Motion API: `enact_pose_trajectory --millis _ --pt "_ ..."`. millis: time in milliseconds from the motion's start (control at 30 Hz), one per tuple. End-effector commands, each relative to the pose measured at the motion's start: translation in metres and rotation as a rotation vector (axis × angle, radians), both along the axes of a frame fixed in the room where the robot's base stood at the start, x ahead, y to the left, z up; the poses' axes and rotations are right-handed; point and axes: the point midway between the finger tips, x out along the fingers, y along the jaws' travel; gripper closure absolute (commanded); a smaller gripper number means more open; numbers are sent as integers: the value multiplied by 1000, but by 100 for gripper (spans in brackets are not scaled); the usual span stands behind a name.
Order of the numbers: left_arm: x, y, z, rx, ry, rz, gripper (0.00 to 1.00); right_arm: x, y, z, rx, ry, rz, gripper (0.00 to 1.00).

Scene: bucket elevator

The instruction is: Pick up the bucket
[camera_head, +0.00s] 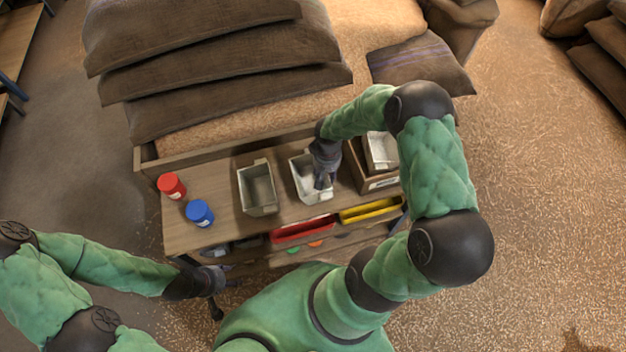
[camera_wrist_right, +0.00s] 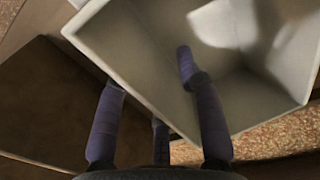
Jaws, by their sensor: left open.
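A white bucket (camera_head: 313,195) stands on the wooden bench, right of a second, grey-beige bucket (camera_head: 257,190). My right gripper (camera_head: 323,180) is down at the white bucket's right side. In the right wrist view, the gripper (camera_wrist_right: 155,85) straddles the wall of the white bucket (camera_wrist_right: 125,55). One finger is inside the bucket and two are outside, their tips partly hidden by the wall. The fingers stand apart, and I see no firm contact with the wall. My left gripper (camera_head: 217,292) is open and empty, low in front of the bench's left side.
A red-lidded jar (camera_head: 171,186) and a blue-lidded jar (camera_head: 199,213) stand at the left of the bench (camera_head: 225,225). A box (camera_head: 372,183) holding another white container is close right. Red (camera_head: 303,230) and yellow (camera_head: 371,211) bins sit below the front edge. Stacked sacks (camera_head: 220,75) lie behind.

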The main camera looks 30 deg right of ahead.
Motion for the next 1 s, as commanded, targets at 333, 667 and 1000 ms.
enact_pose_trajectory --millis 333,667,1000 --pt "0 0 1 0 0 0 49 0 0 2 0 0 0 100" --pt "0 0 2 0 0 0 49 0 0 2 0 -1 0 100" --pt "0 0 18 0 0 0 49 0 0 27 -1 -1 0 100"
